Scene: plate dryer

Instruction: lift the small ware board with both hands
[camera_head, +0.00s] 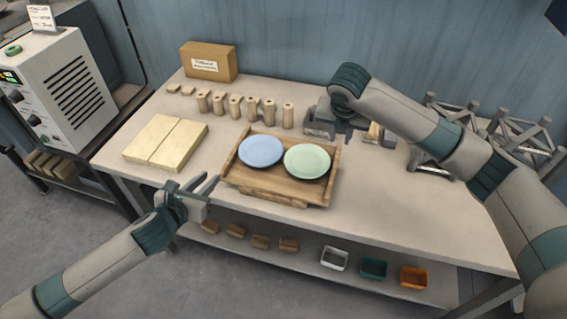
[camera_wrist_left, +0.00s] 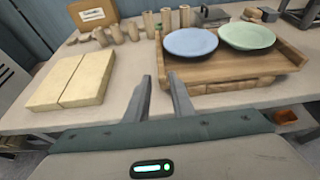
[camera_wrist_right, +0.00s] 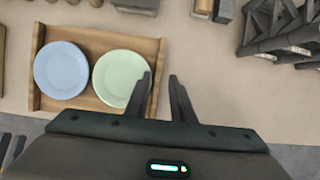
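The small ware board (camera_head: 233,172) is a wooden tray with raised side rails, lying on the table. A blue plate (camera_head: 261,151) and a green plate (camera_head: 307,161) lie side by side on it. My left gripper (camera_head: 207,184) is open and empty, beside the board's left front corner and apart from it. The left wrist view shows its two fingers (camera_wrist_left: 160,82) apart, near the left rail. My right gripper (camera_head: 342,136) is above the table behind the board's right end. In the right wrist view its fingers (camera_wrist_right: 162,76) are apart, with the right rail (camera_wrist_right: 158,60) seen between them; the height gap is unclear.
Left of the board lie two pale slabs (camera_head: 165,142). Several wooden cylinders (camera_head: 235,106) and a cardboard box (camera_head: 209,62) stand behind. Grey metal racks (camera_head: 515,135) stand at the right. Small bins (camera_head: 373,268) sit on the lower shelf.

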